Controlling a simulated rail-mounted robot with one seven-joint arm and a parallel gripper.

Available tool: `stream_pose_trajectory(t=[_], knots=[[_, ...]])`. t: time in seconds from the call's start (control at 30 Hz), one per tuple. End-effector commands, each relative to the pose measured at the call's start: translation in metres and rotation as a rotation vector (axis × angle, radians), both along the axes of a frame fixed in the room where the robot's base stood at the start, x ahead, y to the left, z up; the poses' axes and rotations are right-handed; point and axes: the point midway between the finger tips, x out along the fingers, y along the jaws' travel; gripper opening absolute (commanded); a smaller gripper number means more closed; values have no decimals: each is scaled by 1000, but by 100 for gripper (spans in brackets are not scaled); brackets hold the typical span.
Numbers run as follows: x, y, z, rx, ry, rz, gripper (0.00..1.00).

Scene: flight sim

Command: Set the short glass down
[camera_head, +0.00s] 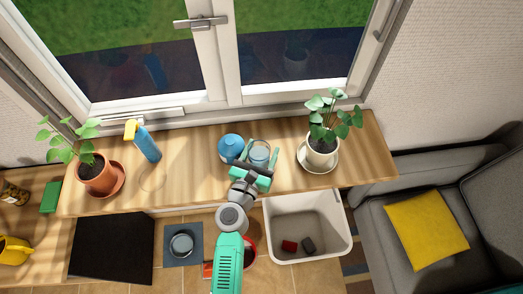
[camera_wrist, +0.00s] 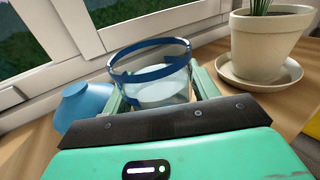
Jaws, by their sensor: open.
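A short clear glass with a blue rim (camera_head: 260,153) stands upright on the wooden sill (camera_head: 200,166), and it also shows in the wrist view (camera_wrist: 152,75). My gripper (camera_head: 260,160) is around the glass, with one finger on each side of it. The fingers are open; in the wrist view the glass sits between them (camera_wrist: 160,88). Whether a finger touches the glass I cannot tell. The lower part of the glass is partly hidden by my gripper.
A blue object (camera_head: 231,147) stands just left of the glass. A white potted plant on a saucer (camera_head: 321,152) is to the right. A spray bottle (camera_head: 147,144) and terracotta pot (camera_head: 97,176) are farther left. The window is behind; a white bin (camera_head: 338,225) is below.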

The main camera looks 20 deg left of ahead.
Motion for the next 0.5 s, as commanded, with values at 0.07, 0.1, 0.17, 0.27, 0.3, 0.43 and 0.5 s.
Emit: stream_pose_trajectory(t=[0.07,0.1,0.17,0.27,0.3,0.43,0.5], knots=[[-4,0,4,-1,1,1,59],[-12,-1,2,-2,2,2,59],[-26,-1,3,-2,3,3,59],[-54,-3,3,-1,3,3,59],[-64,-4,2,-1,3,2,59],[-93,-6,2,0,2,0,59],[-105,-6,2,0,2,1,59]])
